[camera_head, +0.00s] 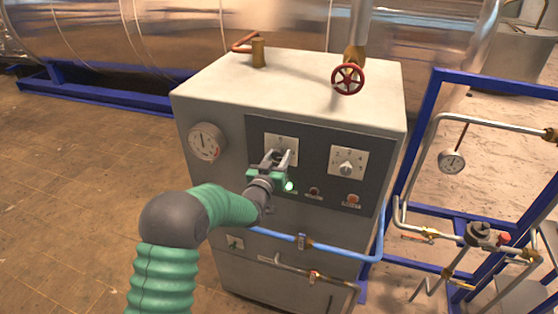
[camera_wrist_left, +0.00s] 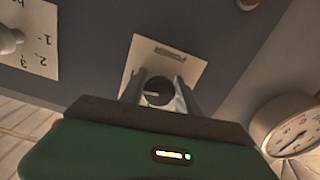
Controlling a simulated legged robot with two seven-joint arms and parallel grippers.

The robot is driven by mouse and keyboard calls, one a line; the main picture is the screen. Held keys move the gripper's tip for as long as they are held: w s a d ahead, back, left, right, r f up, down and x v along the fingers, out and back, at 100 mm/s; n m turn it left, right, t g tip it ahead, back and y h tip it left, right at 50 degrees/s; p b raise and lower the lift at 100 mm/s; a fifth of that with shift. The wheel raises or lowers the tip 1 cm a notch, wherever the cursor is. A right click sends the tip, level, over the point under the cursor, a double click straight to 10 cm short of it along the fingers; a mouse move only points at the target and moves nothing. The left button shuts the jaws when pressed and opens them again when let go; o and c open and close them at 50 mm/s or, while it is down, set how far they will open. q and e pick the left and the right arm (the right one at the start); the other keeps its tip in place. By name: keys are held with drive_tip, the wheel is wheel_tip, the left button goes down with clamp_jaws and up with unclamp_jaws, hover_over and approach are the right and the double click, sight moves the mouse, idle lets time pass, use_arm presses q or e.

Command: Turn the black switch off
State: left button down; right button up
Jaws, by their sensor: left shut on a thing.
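The black switch (camera_wrist_left: 157,92) is a round dark knob on a white plate (camera_wrist_left: 187,62) on the dark panel of the grey cabinet. In the head view the white plate (camera_head: 280,143) shows behind my left gripper, and the knob is mostly hidden. My left gripper (camera_head: 279,158) reaches the plate from the front. In the left wrist view its two fingers (camera_wrist_left: 158,90) stand on either side of the knob and are shut on it. My right gripper is not in view.
A second plate with a light knob (camera_head: 346,168) is to the right. A gauge (camera_head: 207,141) is on the left of the cabinet front (camera_head: 190,112). A red valve wheel (camera_head: 347,79) sticks out above. Small buttons (camera_head: 353,199) and a blue pipe (camera_head: 335,250) are below.

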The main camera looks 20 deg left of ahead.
use_arm(q)
drive_tip(key=n+b, duration=0.8)
drive_tip(key=shift+f, duration=0.1)
drive_tip(key=n+b, duration=0.4)
drive_tip(key=shift+n, duration=0.3)
drive_tip(key=shift+d+n+b, duration=0.1)
drive_tip(key=shift+n+b, duration=1.4)
drive_tip(key=shift+n, duration=0.5)
drive_tip(key=c, duration=1.3)
unclamp_jaws()
drive_tip(key=shift+c, duration=0.2)
drive_tip(key=shift+o, duration=1.2)
drive_tip(key=shift+s, duration=0.15)
drive_tip(key=shift+o, duration=0.9)
drive_tip(key=shift+a+r, duration=0.2)
drive_tip(key=shift+a, duration=0.1)
